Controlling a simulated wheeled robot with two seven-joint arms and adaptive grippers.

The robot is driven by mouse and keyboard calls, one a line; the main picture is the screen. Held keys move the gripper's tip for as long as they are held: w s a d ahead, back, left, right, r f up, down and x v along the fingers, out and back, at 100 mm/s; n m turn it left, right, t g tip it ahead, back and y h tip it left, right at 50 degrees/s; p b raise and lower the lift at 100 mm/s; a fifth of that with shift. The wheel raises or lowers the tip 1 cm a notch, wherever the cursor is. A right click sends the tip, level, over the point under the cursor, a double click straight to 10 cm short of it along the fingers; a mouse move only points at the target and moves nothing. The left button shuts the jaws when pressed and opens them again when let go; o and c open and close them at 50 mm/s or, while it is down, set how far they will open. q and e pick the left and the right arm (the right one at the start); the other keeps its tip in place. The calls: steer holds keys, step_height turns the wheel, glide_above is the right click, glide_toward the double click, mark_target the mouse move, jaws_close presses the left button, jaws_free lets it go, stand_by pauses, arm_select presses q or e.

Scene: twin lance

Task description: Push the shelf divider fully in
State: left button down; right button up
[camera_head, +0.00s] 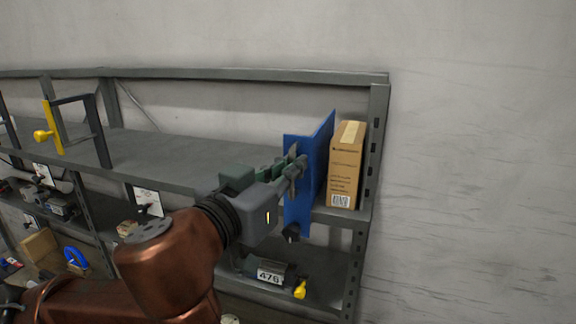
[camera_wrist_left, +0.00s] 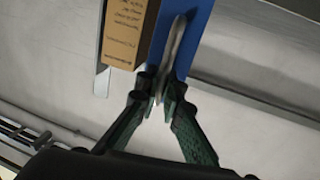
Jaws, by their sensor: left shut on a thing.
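The blue shelf divider (camera_head: 321,152) stands upright on the upper shelf, just left of a cardboard box. Its front part stands out past the shelf's front edge. My left gripper (camera_head: 293,172) is at the divider's front from the left, its fingers closed together at the divider. In the left wrist view the fingertips (camera_wrist_left: 162,92) are pinched on a narrow grey strip at the edge of the blue divider (camera_wrist_left: 193,32). The exact contact is partly hidden by the fingers. My right gripper is not in view.
The cardboard box (camera_head: 346,165) stands close to the right of the divider, near the grey shelf post (camera_head: 377,120). The upper shelf (camera_head: 165,155) is bare left of the divider. Items lie on the lower shelf.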

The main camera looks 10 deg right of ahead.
arm_select(q)
steer(key=c, duration=2.4)
jaws_free()
steer(key=shift+s+d, duration=0.1)
steer(key=shift+s, duration=0.05)
steer(key=shift+o, duration=0.3)
steer(key=shift+d, duration=0.15)
steer(key=v, duration=1.2)
steer(key=shift+a, duration=0.2)
